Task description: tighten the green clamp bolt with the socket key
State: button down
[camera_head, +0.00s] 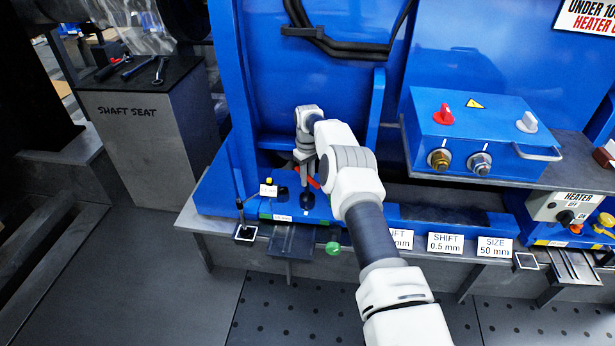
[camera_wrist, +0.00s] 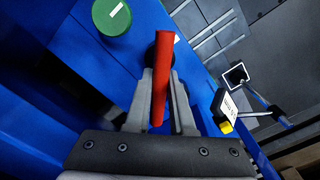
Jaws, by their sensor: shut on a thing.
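My gripper (camera_head: 308,180) points down over the blue machine bed. It is shut on a red bar (camera_wrist: 160,85), which lies between the fingers and sticks out past them; its ends also show beside my gripper in the head view (camera_head: 314,183). I cannot tell whether this bar belongs to the socket key. A black round part (camera_head: 307,201) is below it, partly hidden by the bar in the wrist view. A round green head (camera_head: 333,247) with a white mark is at the bed's front edge, likely the clamp bolt; it also shows at upper left in the wrist view (camera_wrist: 114,17), apart from my fingers.
A yellow-topped post with a label (camera_head: 268,190) is close to my gripper's left. A blue control box (camera_head: 480,130) sits at the right. A blue upright wall is behind.

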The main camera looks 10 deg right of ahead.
jog(key=shift+f, duration=0.1)
dwell(0.4)
jog(key=shift+m, duration=2.9)
